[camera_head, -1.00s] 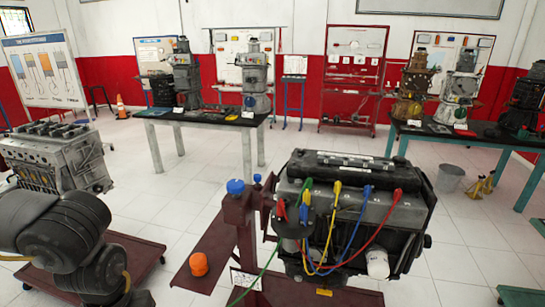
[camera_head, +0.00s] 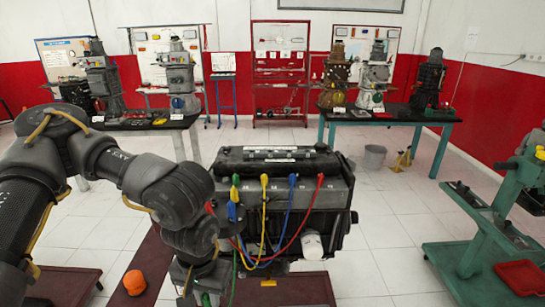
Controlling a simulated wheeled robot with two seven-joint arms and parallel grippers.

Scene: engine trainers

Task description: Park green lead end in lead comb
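The engine (camera_head: 325,205) stands in the middle with green, yellow, blue and red plug boots along its top. The green boot (camera_head: 235,181) is leftmost. The green lead (camera_head: 236,272) hangs beside the engine's left front. A small green piece (camera_head: 206,299) shows at the bottom edge by my gripper; I cannot tell whether it is the lead's end or is held. My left gripper (camera_head: 203,288) points down left of the engine, its fingers hard to make out. My arm hides most of the distributor side. I cannot make out a lead comb. My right gripper is not in view.
An orange knob (camera_head: 134,282) sits on the dark red stand at lower left. A green stand (camera_head: 478,235) with a red tray (camera_head: 521,277) is at right. Tables with engine models (camera_head: 388,113) stand behind. Floor between the engine and the green stand is clear.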

